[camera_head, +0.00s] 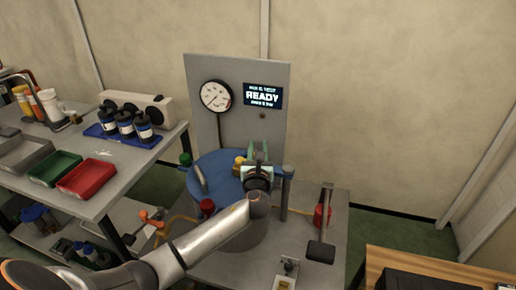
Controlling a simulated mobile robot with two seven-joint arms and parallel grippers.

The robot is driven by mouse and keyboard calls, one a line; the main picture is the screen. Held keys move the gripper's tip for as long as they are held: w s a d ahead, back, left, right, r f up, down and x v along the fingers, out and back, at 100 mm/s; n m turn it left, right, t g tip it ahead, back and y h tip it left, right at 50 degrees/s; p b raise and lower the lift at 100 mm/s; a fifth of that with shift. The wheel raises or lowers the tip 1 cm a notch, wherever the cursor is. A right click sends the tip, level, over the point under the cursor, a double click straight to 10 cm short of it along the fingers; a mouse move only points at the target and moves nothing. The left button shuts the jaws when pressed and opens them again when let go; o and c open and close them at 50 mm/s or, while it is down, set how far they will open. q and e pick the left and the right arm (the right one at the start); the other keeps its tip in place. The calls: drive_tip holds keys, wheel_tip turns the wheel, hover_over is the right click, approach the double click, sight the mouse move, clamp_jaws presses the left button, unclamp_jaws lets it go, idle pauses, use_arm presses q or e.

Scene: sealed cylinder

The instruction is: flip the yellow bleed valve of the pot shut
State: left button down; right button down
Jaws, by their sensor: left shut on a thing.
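The pot (207,166) with a blue lid stands on the grey bench, in front of an upright grey panel. A small yellow part, which looks like the bleed valve (239,161), shows on the lid at the left side of my left gripper. My left gripper (258,150) is over the right part of the lid, its teal fingers pointing away from me. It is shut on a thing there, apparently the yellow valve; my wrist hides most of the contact. The valve lever's angle cannot be made out. My right gripper is not in view.
The panel carries a round gauge (215,95) and a screen (263,96) reading READY. A side table holds green (54,167) and red (88,178) trays and dark bottles (125,124).

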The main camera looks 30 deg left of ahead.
use_arm(q)
drive_tip(key=shift+r, duration=0.1)
drive_tip(key=c, duration=0.6)
unclamp_jaws()
drive_tip(key=v, duration=1.2)
drive_tip(key=shift+s+d, duration=0.15)
drive_tip(key=shift+d, duration=0.05)
